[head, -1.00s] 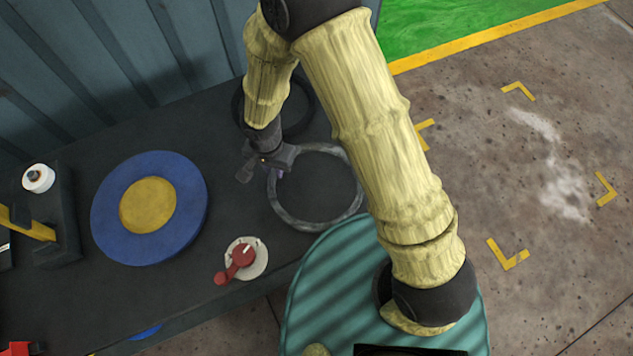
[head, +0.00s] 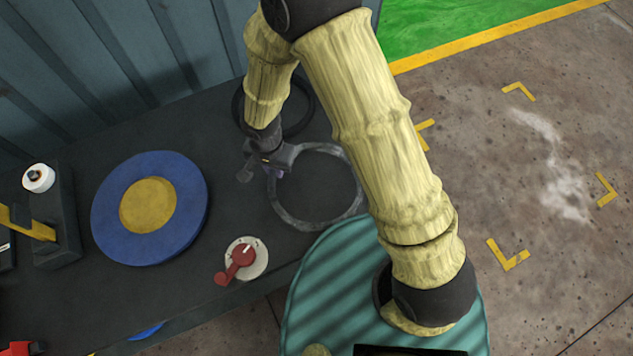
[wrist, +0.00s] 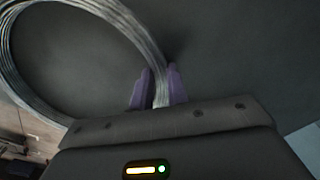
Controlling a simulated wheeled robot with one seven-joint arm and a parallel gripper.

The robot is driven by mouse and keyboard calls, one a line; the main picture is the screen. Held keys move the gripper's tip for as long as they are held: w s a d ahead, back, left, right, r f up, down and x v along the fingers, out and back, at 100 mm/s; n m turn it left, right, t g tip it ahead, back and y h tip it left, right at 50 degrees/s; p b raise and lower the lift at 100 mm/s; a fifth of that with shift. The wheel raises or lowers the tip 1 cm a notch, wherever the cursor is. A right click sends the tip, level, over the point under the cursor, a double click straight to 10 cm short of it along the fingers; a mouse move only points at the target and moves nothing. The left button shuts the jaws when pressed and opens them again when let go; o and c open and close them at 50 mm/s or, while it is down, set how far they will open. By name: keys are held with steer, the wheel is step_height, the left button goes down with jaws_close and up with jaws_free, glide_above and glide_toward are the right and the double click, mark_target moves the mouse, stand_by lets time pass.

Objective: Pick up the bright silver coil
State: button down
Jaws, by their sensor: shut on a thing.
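The bright silver coil (head: 355,190) is a wide ring of wire at the right end of the dark bench, close to my body. In the wrist view the coil (wrist: 95,10) curves from the upper left down to my gripper (wrist: 158,88). The two purple fingers are shut on its strands, one finger on each side. In the head view my gripper (head: 277,170) is at the coil's left side. I cannot tell whether the coil touches the bench or is slightly raised.
A black ring (head: 310,108) lies just behind the coil. A blue disc with a yellow centre (head: 105,215) is to the left on the bench (head: 215,115). A red lever on a white dial (head: 241,259) is at the front edge.

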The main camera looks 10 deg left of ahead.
steer(key=shift+r, duration=0.15)
step_height(320, 180, up, 10)
steer(key=shift+b, duration=0.4)
stand_by(0.3)
steer(key=shift+w+d, duration=0.1)
steer(key=shift+d, duration=0.05)
stand_by(0.4)
